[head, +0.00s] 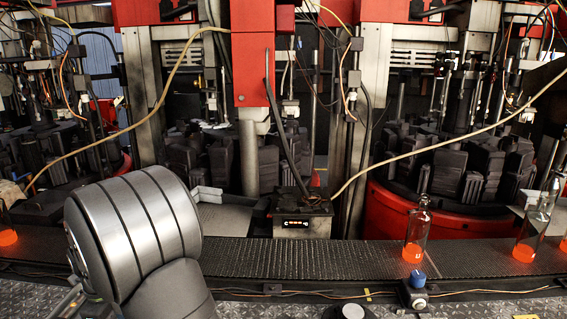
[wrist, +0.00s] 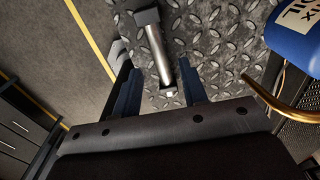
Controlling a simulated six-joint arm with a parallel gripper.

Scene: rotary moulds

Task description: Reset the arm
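My gripper (wrist: 156,66) shows in the wrist view with its two dark blue fingers spread apart. A silver rod with a dark block-shaped head (wrist: 158,50) shows between and beyond the fingers, over the diamond-plate surface. Gaps show on both sides of the rod, and I cannot tell how far it is from the fingers. In the head view my silver arm link fills the lower left, and the gripper is not visible there.
A blue container with "OIL" lettering (wrist: 296,38) and a curved brass-coloured bar (wrist: 270,98) are at the right in the wrist view. In the head view, a dark conveyor (head: 310,258) carries glowing bottles (head: 417,232) before red-framed mould machines. A blue-topped knob (head: 418,280) stands at its front edge.

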